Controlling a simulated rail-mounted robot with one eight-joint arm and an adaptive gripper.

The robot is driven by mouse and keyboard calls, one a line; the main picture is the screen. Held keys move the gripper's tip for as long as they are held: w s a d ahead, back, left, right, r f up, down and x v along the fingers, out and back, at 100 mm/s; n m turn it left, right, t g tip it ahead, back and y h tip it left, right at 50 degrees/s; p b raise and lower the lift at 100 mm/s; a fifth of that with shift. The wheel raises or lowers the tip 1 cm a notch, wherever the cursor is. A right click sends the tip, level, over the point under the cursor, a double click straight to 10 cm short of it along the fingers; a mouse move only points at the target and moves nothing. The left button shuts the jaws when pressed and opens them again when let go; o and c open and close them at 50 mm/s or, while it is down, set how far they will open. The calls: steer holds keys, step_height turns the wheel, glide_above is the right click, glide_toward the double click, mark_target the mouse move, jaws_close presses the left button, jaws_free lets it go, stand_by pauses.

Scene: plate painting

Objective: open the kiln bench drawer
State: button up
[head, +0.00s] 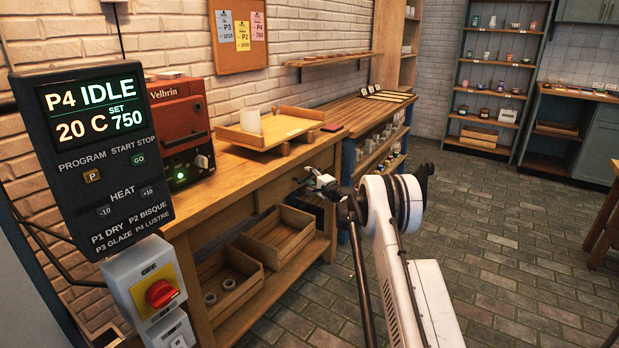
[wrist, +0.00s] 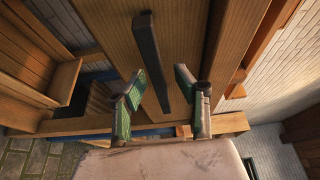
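The kiln bench (head: 226,160) is a wooden workbench along the brick wall. Its drawer front (wrist: 108,22) is a plain wooden panel in the wrist view, with a long dark bar handle (wrist: 150,48). My gripper (wrist: 161,73) is open, with one green-padded finger on each side of the handle's line. I cannot tell whether the fingertips reach around the handle or stop short of it; no contact is clear. In the head view my gripper (head: 318,181) is at the bench front just below the top, hiding part of the drawer area. The drawer looks shut there.
A red kiln (head: 180,118) and a wooden tray (head: 268,130) stand on the bench top. Open wooden boxes (head: 281,235) sit on the lower shelf. The control panel (head: 90,150) is at near left. Brick floor (head: 500,240) to the right is clear.

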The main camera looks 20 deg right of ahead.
jaws_close()
